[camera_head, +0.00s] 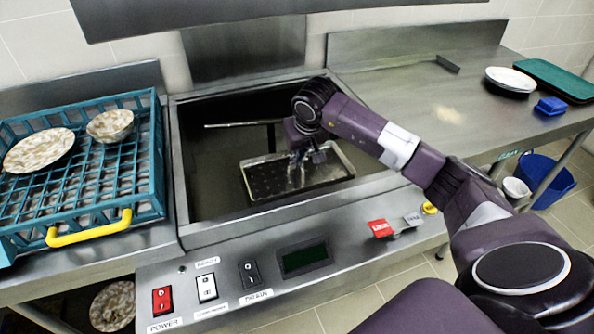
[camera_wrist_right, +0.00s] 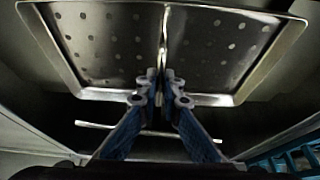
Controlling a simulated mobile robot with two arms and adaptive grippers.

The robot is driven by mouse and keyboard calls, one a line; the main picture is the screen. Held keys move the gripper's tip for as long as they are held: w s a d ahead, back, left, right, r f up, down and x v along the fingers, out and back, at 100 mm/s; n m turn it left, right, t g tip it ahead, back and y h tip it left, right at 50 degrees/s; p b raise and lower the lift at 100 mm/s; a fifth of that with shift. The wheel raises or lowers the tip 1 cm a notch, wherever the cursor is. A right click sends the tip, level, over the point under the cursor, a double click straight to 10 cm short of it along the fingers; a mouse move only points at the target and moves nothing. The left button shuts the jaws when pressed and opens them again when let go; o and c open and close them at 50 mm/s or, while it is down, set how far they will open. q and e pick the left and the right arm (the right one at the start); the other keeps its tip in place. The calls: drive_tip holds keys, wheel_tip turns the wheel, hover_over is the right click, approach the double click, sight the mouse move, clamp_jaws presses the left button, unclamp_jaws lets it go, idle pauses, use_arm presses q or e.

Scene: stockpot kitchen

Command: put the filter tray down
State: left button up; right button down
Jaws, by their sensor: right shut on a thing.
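The filter tray (camera_head: 266,182) is a shallow metal tray with small holes, inside the dark open basin (camera_head: 215,185) of the steel machine. It looks about level; I cannot tell whether it touches anything beneath it. My right gripper (camera_head: 305,160) reaches down over the tray from the right. In the right wrist view the blue fingers (camera_wrist_right: 161,88) are shut on the thin upright ridge in the middle of the perforated tray (camera_wrist_right: 100,35). My left gripper is not in view.
A metal bar (camera_head: 240,124) runs across the back of the basin. A teal dish rack (camera_head: 90,226) with a plate (camera_head: 38,150) and bowl (camera_head: 110,125) stands left. The control panel (camera_head: 305,258) is in front. The right counter (camera_head: 400,90) is largely clear.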

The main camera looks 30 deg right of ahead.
sight(296, 172)
drive_tip(key=shift+f, duration=2.1)
drive_tip(key=c, duration=2.1)
unclamp_jaws()
drive_tip(key=shift+s+r, duration=0.15)
drive_tip(key=shift+r, duration=0.45)
drive_tip(key=v, duration=1.1)
drive_tip(key=shift+s+a+b, duration=0.1)
drive_tip(key=shift+s+b, duration=0.05)
drive_tip(key=shift+b, duration=0.15)
drive_tip(key=shift+f, duration=0.1)
